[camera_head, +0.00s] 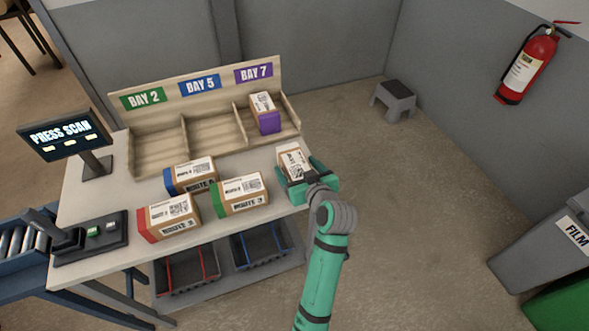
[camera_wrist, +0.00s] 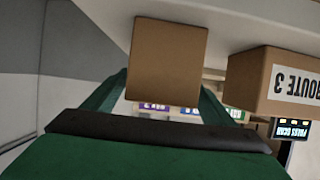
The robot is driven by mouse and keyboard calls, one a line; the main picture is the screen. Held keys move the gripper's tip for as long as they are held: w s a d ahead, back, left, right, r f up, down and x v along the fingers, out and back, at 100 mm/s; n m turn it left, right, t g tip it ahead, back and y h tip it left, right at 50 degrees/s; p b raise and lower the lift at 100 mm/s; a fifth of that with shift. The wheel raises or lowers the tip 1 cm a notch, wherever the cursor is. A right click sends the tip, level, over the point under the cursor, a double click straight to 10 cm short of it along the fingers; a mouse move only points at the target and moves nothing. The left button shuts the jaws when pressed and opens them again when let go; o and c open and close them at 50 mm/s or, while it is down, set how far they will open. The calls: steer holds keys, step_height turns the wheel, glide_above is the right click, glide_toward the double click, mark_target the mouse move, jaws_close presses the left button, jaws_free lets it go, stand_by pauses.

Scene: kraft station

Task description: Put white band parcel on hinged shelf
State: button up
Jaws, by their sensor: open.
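A brown parcel (camera_head: 292,159) with a white label stands at the right end of the worktable, and is likely the white band parcel; its band is not clear. My gripper (camera_head: 306,177) is at its near side, open, with fingers spread about it. In the wrist view a plain brown face of the parcel (camera_wrist: 169,58) lies ahead between the open fingers of my gripper (camera_wrist: 165,100). I cannot tell whether the fingers touch it. I cannot make out a hinged shelf for certain.
Red (camera_head: 168,217), green (camera_head: 239,194) and blue (camera_head: 190,175) band parcels stand left on the worktable (camera_head: 110,208). A purple band parcel (camera_head: 265,112) sits in the BAY 7 slot; BAY 2 and BAY 5 are empty. A screen (camera_head: 64,135) stands left.

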steer(key=shift+x, duration=0.85)
steer(key=shift+r, duration=0.1)
steer(key=c, duration=1.1)
steer(key=shift+a, duration=0.1)
steer(key=c, duration=0.4)
steer(key=shift+r, duration=0.15)
